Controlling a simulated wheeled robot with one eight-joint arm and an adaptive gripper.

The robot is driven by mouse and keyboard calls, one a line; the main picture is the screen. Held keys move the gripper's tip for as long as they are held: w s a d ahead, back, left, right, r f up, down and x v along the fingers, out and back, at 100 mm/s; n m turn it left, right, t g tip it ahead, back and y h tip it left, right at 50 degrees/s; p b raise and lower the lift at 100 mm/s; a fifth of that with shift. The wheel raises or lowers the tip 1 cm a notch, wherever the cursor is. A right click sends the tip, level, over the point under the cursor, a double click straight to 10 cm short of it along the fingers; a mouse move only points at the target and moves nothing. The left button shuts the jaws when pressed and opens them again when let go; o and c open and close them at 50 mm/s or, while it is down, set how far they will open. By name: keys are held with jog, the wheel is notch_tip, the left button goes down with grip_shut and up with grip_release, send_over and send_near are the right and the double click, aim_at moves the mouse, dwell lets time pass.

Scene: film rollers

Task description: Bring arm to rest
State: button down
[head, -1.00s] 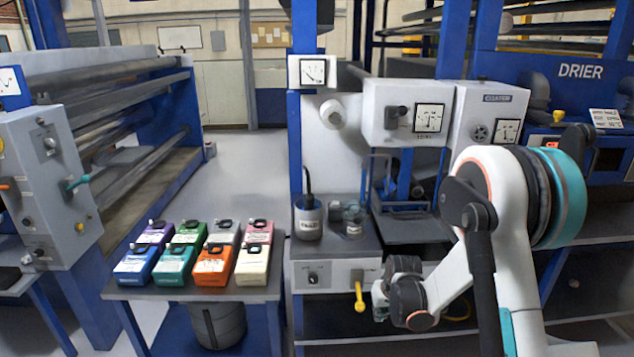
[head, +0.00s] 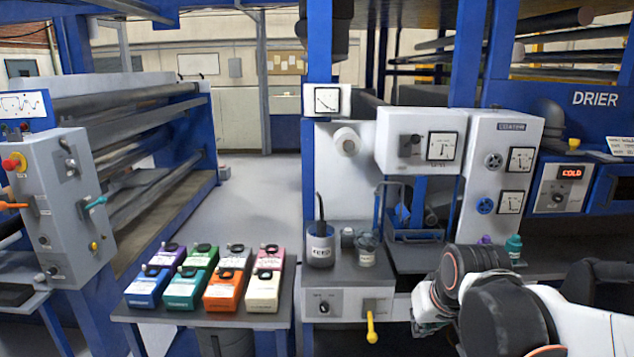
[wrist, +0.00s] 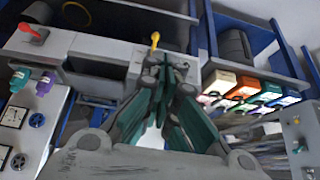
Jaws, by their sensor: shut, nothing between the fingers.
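My arm is folded low at the right of the head view, its white and dark links near the bottom edge. My gripper (head: 424,308) is at its left end, partly hidden by the arm's own joints, in front of the coater bench. In the wrist view, which looks upside down, my gripper (wrist: 166,72) shows dark grey and green fingers drawn together at the tips. It is shut and holds nothing. The yellow lever (head: 371,328) is left of the gripper in the head view and appears beyond the fingertips in the wrist view.
Several coloured boxes (head: 238,285) stand on a small table at the left. A grey pot (head: 320,247) and a small jar (head: 367,250) stand on the coater bench. Two small bottles, one teal (head: 513,247), stand behind my arm. The floor between the machines is clear.

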jog(key=s+r+t, duration=0.1)
jog(key=s+r, duration=0.1)
jog(key=s, duration=1.2)
jog(key=shift+s+a+r, duration=0.1)
